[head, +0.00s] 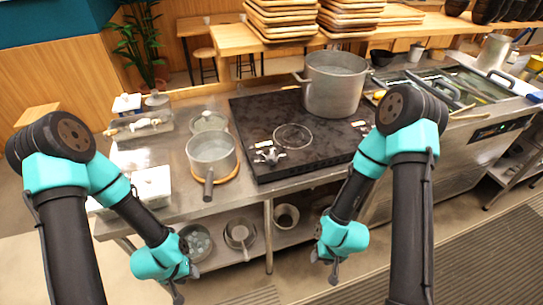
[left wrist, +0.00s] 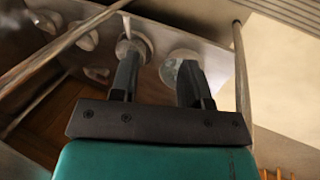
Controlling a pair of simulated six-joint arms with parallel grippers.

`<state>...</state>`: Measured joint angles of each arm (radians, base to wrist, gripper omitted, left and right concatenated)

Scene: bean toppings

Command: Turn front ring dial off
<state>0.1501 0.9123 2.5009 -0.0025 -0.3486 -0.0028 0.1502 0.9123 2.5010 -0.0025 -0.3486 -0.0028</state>
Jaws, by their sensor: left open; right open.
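The black cooktop (head: 250,118) is set in the steel counter in the head view. A pale ring (head: 293,137) marks its near part. A small silver knob-like fitting (head: 269,156) sits near its front left edge, and another (head: 364,127) is at its right edge, partly hidden by my right arm. I cannot tell which is the front ring dial or how it is set. My left gripper (head: 186,281) is open and empty, low before the counter; its spread fingers show in the left wrist view (left wrist: 158,62). My right gripper (head: 326,265) is open and empty, also below the counter top.
A large pot (head: 335,85) stands on the back right of the cooktop. A saucepan (head: 211,158) is on the counter left of it, its handle towards the front edge. Several pans sit on the lower shelf (head: 255,248). Wooden trays (head: 282,18) are stacked behind.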

